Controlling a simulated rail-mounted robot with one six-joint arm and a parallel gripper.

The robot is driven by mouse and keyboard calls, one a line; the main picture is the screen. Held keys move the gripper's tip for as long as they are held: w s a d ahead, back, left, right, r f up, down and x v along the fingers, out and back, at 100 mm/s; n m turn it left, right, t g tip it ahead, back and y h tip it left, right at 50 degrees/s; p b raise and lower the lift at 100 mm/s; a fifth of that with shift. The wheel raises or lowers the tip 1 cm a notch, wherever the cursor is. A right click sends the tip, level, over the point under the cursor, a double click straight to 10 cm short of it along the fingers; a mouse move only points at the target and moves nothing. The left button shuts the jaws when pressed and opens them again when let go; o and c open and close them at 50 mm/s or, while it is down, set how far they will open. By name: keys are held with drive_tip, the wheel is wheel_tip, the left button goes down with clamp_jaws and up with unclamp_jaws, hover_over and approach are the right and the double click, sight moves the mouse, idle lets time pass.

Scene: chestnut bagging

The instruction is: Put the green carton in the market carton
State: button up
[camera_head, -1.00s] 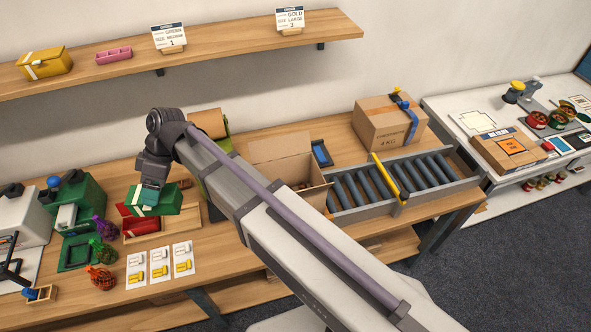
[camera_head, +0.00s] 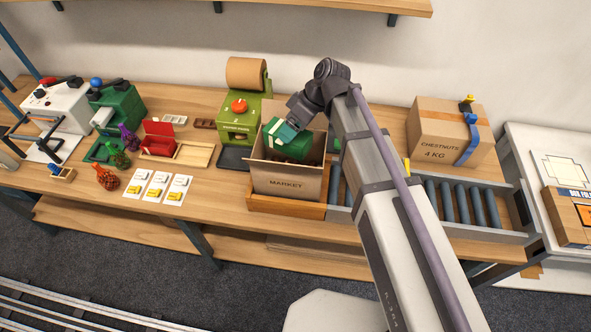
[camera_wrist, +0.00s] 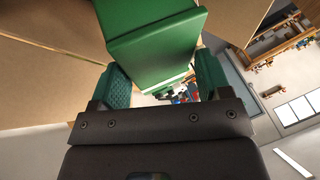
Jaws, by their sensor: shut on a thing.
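The green carton (camera_head: 290,146) is held between the fingers of my gripper (camera_head: 280,132), at the mouth of the market carton (camera_head: 288,184). The market carton is an open brown box lettered MARKET with raised flaps, standing in a wooden tray on the bench. In the wrist view the green carton (camera_wrist: 155,45) sits between my green finger pads, and brown carton walls (camera_wrist: 50,70) show around it. Whether the green carton touches the bottom is hidden.
A roller conveyor (camera_head: 455,205) lies right of the market carton, with a closed chestnuts box (camera_head: 450,138) behind it. A green machine with a paper roll (camera_head: 240,112) stands at the back left. A red box in a wooden tray (camera_head: 196,155) lies further left.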

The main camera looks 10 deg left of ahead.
wheel_tip(320, 180, down, 13)
drive_tip(key=b, duration=1)
drive_tip(key=shift+d+f, duration=0.1)
drive_tip(key=o, duration=1.3)
drive_tip(key=shift+o, duration=0.2)
drive_tip(key=p+v, duration=0.3)
drive_tip(key=a+p+v, duration=0.1)
drive_tip(key=p+v, duration=0.1)
drive_tip(key=shift+s+d+r, duration=0.1)
drive_tip(key=shift+s+r, duration=0.05)
drive_tip(key=shift+r, duration=0.4)
drive_tip(key=p+v, duration=0.6)
drive_tip(key=v, duration=0.1)
drive_tip(key=shift+d, duration=0.45)
drive_tip(key=s+d+f+m+t+h+b, duration=0.1)
drive_tip(key=s+d+m, duration=0.3)
drive_tip(key=d, duration=0.9)
drive_tip(key=s+d+f+m+t+h+b, duration=0.1)
drive_tip(key=s+d+f+m+t+h, duration=0.1)
drive_tip(key=d+m, duration=0.9)
drive_tip(key=shift+s+d+f+h, duration=0.7)
drive_tip(key=shift+s+d+h, duration=0.6)
drive_tip(key=shift+s, duration=0.45)
